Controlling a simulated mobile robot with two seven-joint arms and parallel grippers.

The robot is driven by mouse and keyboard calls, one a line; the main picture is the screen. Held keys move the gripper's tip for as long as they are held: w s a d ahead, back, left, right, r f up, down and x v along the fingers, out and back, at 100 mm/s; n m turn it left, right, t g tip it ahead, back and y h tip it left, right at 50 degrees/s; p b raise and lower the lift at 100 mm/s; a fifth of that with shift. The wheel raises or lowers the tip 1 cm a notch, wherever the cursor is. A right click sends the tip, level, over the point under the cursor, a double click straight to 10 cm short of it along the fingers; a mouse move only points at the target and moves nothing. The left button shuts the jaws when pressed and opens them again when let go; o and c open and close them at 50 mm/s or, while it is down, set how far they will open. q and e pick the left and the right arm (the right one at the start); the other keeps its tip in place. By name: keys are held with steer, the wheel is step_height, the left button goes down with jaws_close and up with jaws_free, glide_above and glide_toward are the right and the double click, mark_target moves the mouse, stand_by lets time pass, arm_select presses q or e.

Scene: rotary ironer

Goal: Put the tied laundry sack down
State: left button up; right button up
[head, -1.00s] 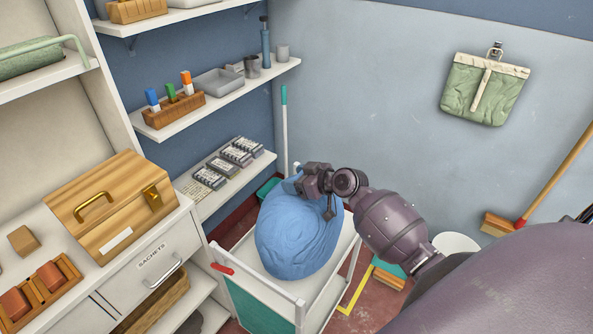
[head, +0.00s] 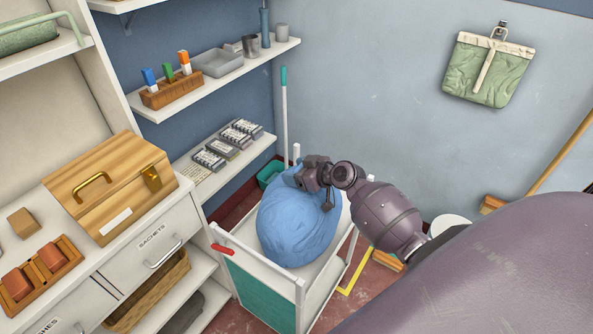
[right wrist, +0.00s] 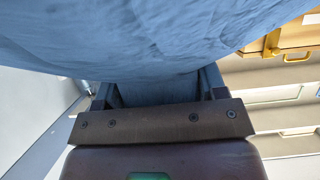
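The tied laundry sack (head: 292,228) is a round blue cloth bundle inside the outline of the white trolley (head: 270,272). Its underside is hidden, so I cannot tell how fully the trolley bears it. My right gripper (head: 305,180) is at the top of the sack. In the right wrist view, the blue cloth (right wrist: 160,40) fills the upper part and runs down between the fingers (right wrist: 157,90), which look shut on it. The tie is not clearly visible. My left gripper is not in view.
White shelves and a drawer unit (head: 150,245) with a wooden box (head: 110,185) stand left of the trolley. A teal-topped pole (head: 284,115) stands behind it. A green bag (head: 487,70) hangs on the wall. A broom (head: 550,165) is at the right.

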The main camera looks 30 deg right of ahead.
steer(key=o, duration=0.4)
steer(key=shift+r, duration=0.15)
steer(key=v, duration=1.2)
steer(key=s+a+f+m+h, duration=0.3)
steer(key=s+a+f+h, duration=0.2)
steer(key=s+a+f, duration=0.7)
steer(key=s+f, duration=0.1)
steer(key=s, duration=0.2)
steer(key=shift+s+f+g, duration=0.2)
steer(key=shift+s+g, duration=0.2)
steer(key=shift+a, duration=0.1)
